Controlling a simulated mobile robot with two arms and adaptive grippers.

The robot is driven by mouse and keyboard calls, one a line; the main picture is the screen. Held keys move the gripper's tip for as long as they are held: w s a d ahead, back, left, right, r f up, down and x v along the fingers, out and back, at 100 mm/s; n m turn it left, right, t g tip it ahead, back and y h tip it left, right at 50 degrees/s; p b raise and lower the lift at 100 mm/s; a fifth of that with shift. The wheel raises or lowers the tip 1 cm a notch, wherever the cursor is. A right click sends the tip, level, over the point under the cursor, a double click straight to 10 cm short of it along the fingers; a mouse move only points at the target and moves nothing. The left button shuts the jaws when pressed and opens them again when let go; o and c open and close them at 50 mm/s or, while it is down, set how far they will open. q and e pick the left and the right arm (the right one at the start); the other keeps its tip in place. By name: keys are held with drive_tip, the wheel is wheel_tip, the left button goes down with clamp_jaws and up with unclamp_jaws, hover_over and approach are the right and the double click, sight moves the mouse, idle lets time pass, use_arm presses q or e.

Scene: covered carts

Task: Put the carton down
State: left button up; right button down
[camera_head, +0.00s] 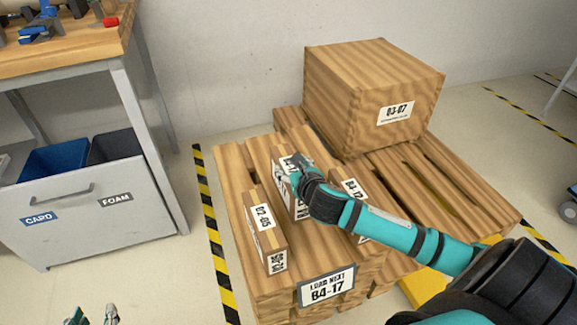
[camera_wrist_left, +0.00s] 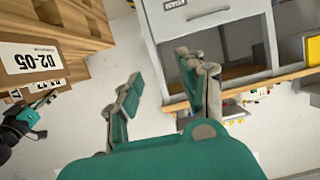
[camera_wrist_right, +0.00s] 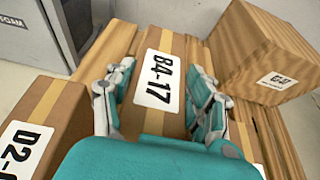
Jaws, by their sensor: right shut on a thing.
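The carton labelled B4-17 (camera_wrist_right: 162,75) is between the two fingers of my right gripper (camera_wrist_right: 165,93), which is shut on it. In the head view this carton (camera_head: 284,190) is upright at the pallet (camera_head: 236,180), between two other cartons, partly behind my right gripper (camera_head: 293,172). Whether its base touches the boards is hard to tell. The sign "LOAD NEXT B4-17" (camera_head: 326,286) is on the pallet's front. My left gripper (camera_head: 91,316) is low at the left, with its fingers apart and empty; they also show in the left wrist view (camera_wrist_left: 165,95).
The D2-05 carton (camera_head: 265,231) stands close on the left, and another narrow carton (camera_head: 352,190) on the right. A workbench with a bin drawer (camera_head: 90,215) is left. Bare slats (camera_head: 450,205) show at the pallet's right.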

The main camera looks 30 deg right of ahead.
sight(289, 152)
drive_tip(key=w+d, duration=0.1)
drive_tip(key=w, duration=0.1)
drive_tip(key=w+d+b, duration=0.1)
drive_tip(key=w, duration=0.1)
drive_tip(key=w+d, duration=0.1)
drive_tip(key=w, duration=0.1)
drive_tip(key=shift+d+f+b, duration=0.1)
drive_tip(key=shift+f+b, duration=0.1)
drive_tip(key=shift+b, duration=0.15)
drive_tip(key=shift+w, duration=0.25)
drive_tip(key=shift+d+f, duration=0.1)
drive_tip(key=shift+f, duration=0.15)
wheel_tip(289, 152, down, 3)
drive_tip(key=shift+r+b, duration=0.1)
drive_tip(key=shift+b, duration=1)
use_arm(q)
wheel_tip(289, 152, up, 17)
drive_tip(key=s+d+t+h, duration=0.1)
drive_tip(key=d+t+h, duration=0.1)
drive_tip(key=t, duration=0.9)
drive_tip(key=shift+s+h, duration=0.3)
drive_tip(key=shift+h, duration=0.5)
drive_tip(key=shift+f, duration=0.1)
use_arm(e)
drive_tip(key=c, duration=0.9)
unclamp_jaws()
drive_tip(key=shift+f, duration=0.35)
drive_tip(key=o, duration=0.4)
